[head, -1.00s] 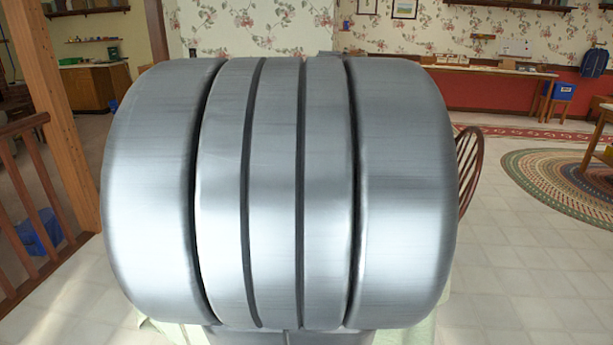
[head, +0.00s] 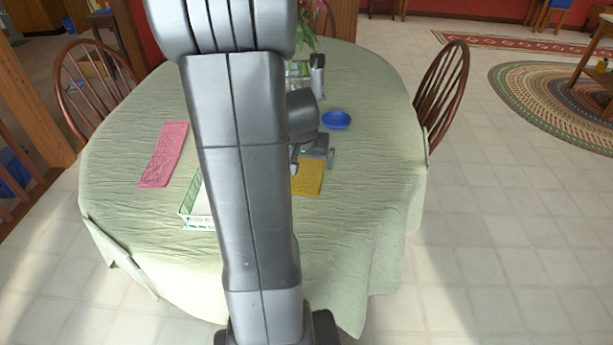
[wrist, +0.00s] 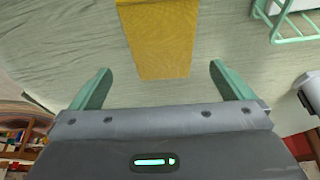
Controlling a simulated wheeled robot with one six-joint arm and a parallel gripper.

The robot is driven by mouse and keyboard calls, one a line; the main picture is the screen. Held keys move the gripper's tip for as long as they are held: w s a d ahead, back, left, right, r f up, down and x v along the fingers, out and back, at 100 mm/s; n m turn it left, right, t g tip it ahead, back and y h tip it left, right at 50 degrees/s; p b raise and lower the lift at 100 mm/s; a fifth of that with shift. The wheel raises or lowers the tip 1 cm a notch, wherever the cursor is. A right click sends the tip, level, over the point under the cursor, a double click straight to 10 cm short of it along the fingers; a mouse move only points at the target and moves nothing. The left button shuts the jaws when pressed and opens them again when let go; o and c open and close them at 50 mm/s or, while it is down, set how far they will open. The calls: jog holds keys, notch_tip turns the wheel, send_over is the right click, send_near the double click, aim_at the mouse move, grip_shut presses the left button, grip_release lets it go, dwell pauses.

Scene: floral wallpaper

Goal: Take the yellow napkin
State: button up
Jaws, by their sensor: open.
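The yellow napkin (head: 309,178) lies flat on the green-covered round table (head: 361,215), right of my arm in the head view. My arm hides part of the table there. In the wrist view the napkin (wrist: 161,40) runs from the top edge down to between my fingertips. My gripper (wrist: 160,82) is open, with a green finger on each side of the napkin's near end and clear of it. Nothing is held. In the head view my gripper (head: 318,150) is at the far end of the napkin.
A pink napkin (head: 163,154) lies at the left. A green wire basket (head: 197,206), partly behind my arm, also shows in the wrist view (wrist: 290,25). A blue bowl (head: 336,120) sits beyond the gripper. Wooden chairs (head: 444,88) stand around the table.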

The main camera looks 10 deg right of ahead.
aim_at(306, 172)
jog(key=shift+b+x, duration=0.35)
jog(key=shift+x, duration=2.6)
jog(key=shift+w+a, duration=0.15)
jog(key=shift+w, duration=0.05)
jog(key=c, duration=1)
